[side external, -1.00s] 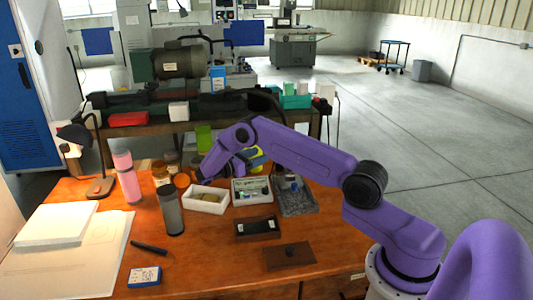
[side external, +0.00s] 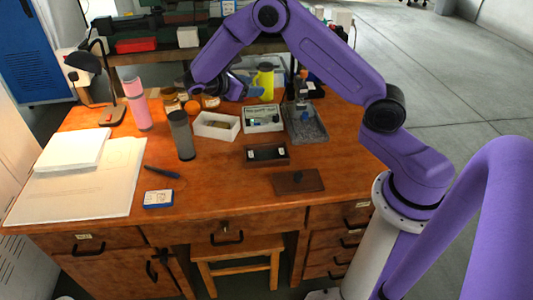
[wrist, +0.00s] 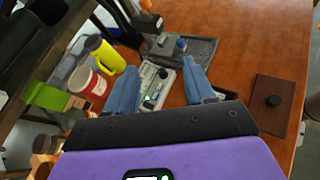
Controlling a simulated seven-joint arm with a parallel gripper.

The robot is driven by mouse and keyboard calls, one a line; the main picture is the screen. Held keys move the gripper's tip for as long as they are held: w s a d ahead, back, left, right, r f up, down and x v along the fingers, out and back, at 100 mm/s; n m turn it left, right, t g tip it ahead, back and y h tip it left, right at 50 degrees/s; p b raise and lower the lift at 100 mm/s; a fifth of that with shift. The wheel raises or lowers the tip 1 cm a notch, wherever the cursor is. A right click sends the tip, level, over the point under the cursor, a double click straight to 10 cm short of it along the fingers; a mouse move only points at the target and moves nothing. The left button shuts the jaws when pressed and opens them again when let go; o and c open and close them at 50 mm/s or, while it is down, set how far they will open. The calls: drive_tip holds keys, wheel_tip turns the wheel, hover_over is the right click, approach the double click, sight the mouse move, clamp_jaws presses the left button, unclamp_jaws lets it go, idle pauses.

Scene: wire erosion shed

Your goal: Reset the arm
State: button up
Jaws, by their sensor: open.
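My purple arm is bent with its elbow high above the back of the desk (side external: 225,175). My gripper (wrist: 160,72) shows two blue-grey fingers spread apart in the wrist view, with nothing held between them. In the side view its end (side external: 195,85) hangs over the back left of the desk, above the jars; the fingers are hard to make out there. Past the fingers, the wrist view shows a white compartment tray (wrist: 148,97) and a grey tray (wrist: 205,50), both apart from the gripper.
A white box (side external: 203,133), dark bottle (side external: 182,138), pink bottle (side external: 138,105), lamp (side external: 85,62) and yellow mug (side external: 266,82) stand on the desk. A small dark box (side external: 282,162) and brown lid (side external: 310,183) lie nearer the front. The front middle is mostly clear.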

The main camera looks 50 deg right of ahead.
drive_tip(key=s+a+r+t+y, duration=0.1)
drive_tip(key=s+a+r+y, duration=0.1)
drive_tip(key=s+a+y, duration=0.35)
drive_tip(key=s+a+r+t+y, duration=0.25)
drive_tip(key=s+a, duration=0.45)
drive_tip(key=s, duration=0.4)
drive_tip(key=s+a+m+g+y, duration=0.1)
drive_tip(key=s+y, duration=0.4)
drive_tip(key=s, duration=1.3)
drive_tip(key=shift+s+a+r+m, duration=0.2)
drive_tip(key=shift+a+m, duration=0.1)
drive_tip(key=shift+a, duration=0.35)
